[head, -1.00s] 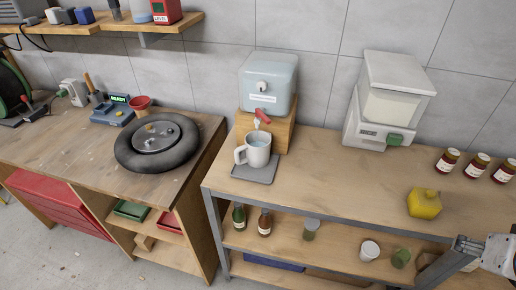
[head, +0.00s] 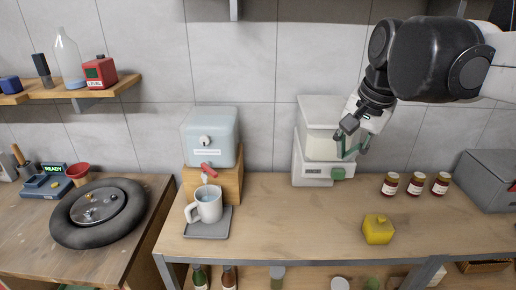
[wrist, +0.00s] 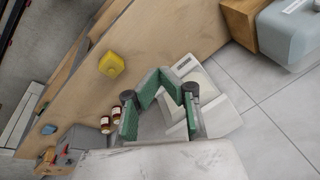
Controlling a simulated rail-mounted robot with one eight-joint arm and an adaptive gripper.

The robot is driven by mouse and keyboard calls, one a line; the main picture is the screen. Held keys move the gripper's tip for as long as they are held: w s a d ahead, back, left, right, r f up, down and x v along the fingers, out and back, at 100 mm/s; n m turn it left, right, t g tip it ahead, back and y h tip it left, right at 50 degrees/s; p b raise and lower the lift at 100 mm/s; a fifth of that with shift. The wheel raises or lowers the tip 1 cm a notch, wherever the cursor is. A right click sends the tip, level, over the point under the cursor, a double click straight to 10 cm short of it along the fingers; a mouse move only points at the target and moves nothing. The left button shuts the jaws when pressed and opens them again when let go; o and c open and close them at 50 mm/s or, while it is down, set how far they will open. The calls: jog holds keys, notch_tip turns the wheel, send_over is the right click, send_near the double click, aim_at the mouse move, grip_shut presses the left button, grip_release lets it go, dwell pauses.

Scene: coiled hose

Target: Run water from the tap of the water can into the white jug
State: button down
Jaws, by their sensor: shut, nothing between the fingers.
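The pale blue water can (head: 211,137) stands on a wooden block (head: 229,187) against the wall and also shows in the wrist view (wrist: 292,36). Its red tap (head: 209,171) points out over the white jug (head: 209,204). The jug stands upright on a grey tray (head: 207,230), handle to the left, with bluish water visible inside. I cannot clearly tell whether water is running from the tap. My gripper (head: 350,150) is shut and empty, well right of the can, in front of the white dispenser. Its green-padded fingers (wrist: 160,82) meet in the wrist view.
The white dispenser (head: 313,170) with a green front part stands right of the can. A yellow container (head: 378,229) and several dark red jars (head: 415,185) are farther right. A black round ring-shaped object (head: 62,222) lies on the left bench. The bench between jug and yellow container is clear.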

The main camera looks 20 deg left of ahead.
jog(key=w+a+g, duration=0.1)
jog(key=w+a, duration=0.4)
jog(key=a, duration=0.3)
jog(key=m+g, duration=0.3)
jog(key=g, duration=0.1)
send_near(209, 170)
jog(key=w+d, duration=0.2)
jog(key=d, duration=0.1)
jog(key=x, duration=0.9)
jog(key=shift+s+h, duration=0.3)
jog(key=shift+d+m, duration=0.25)
jog(key=shift+m, duration=0.15)
